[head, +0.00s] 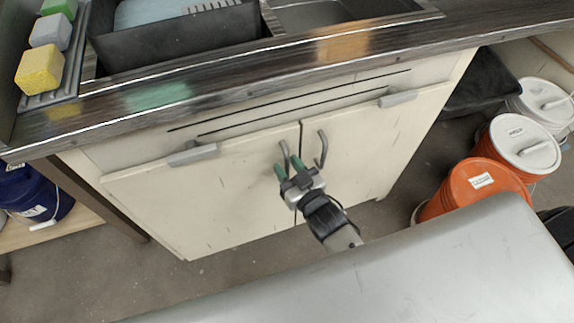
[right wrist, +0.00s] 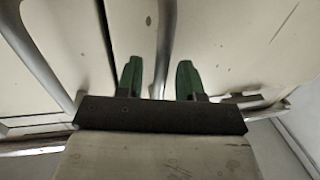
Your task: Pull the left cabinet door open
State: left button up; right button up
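The left cabinet door (head: 200,205) is a cream panel below the counter and looks shut. Its curved grey handle (head: 285,153) is near the seam with the right door (head: 375,140). My right gripper (head: 288,163) has green fingertips and is at the left door's handle. In the right wrist view the handle bar (right wrist: 163,45) runs between the two green fingers (right wrist: 160,78), with a gap on each side. The gripper is open around the bar. My left gripper is not in view.
The right door's handle (head: 322,148) is close beside the gripper; it also shows in the right wrist view (right wrist: 38,55). A blue bucket (head: 38,195) is at left. Sponges (head: 40,68) sit on the counter.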

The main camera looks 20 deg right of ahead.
jog(key=shift+w+a, duration=0.1)
jog(key=shift+w, duration=0.2)
grip_shut()
jog(key=shift+s, duration=0.1)
